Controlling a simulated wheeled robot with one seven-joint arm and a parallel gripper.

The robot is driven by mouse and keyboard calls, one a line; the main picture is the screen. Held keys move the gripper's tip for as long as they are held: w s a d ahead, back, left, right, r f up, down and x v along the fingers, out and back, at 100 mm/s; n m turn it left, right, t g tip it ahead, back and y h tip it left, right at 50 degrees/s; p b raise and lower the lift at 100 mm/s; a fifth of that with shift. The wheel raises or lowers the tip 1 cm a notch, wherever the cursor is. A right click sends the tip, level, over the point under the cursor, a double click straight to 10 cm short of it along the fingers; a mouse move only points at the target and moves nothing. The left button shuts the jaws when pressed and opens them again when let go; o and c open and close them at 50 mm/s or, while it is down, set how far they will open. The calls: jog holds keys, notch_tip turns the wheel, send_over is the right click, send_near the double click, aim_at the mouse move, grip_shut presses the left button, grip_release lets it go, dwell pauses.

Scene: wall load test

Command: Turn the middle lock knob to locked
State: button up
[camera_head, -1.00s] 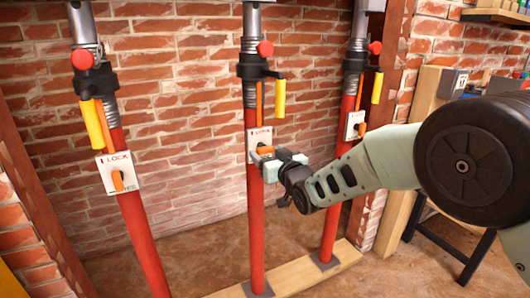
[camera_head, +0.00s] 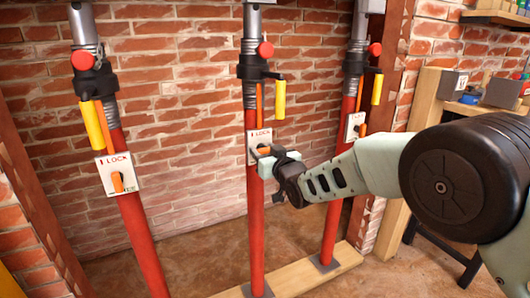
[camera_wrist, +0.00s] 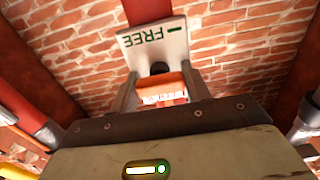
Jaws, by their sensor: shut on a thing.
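The middle lock plate (camera_head: 253,140) is white and sits on the middle red prop (camera_head: 256,235). Its orange knob (camera_head: 264,150) shows only in part behind my gripper (camera_head: 266,160). In the wrist view, my gripper (camera_wrist: 161,82) has one finger on each side of the orange knob (camera_wrist: 172,84) and is shut on it. The plate (camera_wrist: 150,42) appears upside down there, with the green word FREE and a short green mark beside it. The knob's exact angle is hard to tell because my fingers and palm hide part of it.
A left prop (camera_head: 147,245) and a right prop (camera_head: 333,215) stand either side, with their own lock plates. A yellow handle (camera_head: 280,99) hangs above the middle plate. A brick wall (camera_head: 190,120) is behind, and a wooden beam (camera_head: 290,278) lies below.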

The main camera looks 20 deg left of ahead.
jog(key=shift+o, duration=0.2)
jog(key=n+b, duration=0.2)
jog(key=n, duration=0.2)
jog(key=shift+f+n, duration=0.15)
jog(key=shift+n, duration=0.15)
jog(key=n+b, duration=0.2)
jog(key=n, duration=0.2)
jog(key=shift+n+b, duration=0.3)
jog(key=shift+b, duration=0.1)
jog(key=n+b, duration=0.2)
jog(key=n, duration=0.2)
jog(key=shift+s+b, duration=0.1)
jog(key=shift+b, duration=0.2)
jog(key=shift+n+b, duration=1.25)
jog(key=shift+n, duration=1.05)
jog(key=o, duration=1)
jog(key=shift+c, duration=0.2)
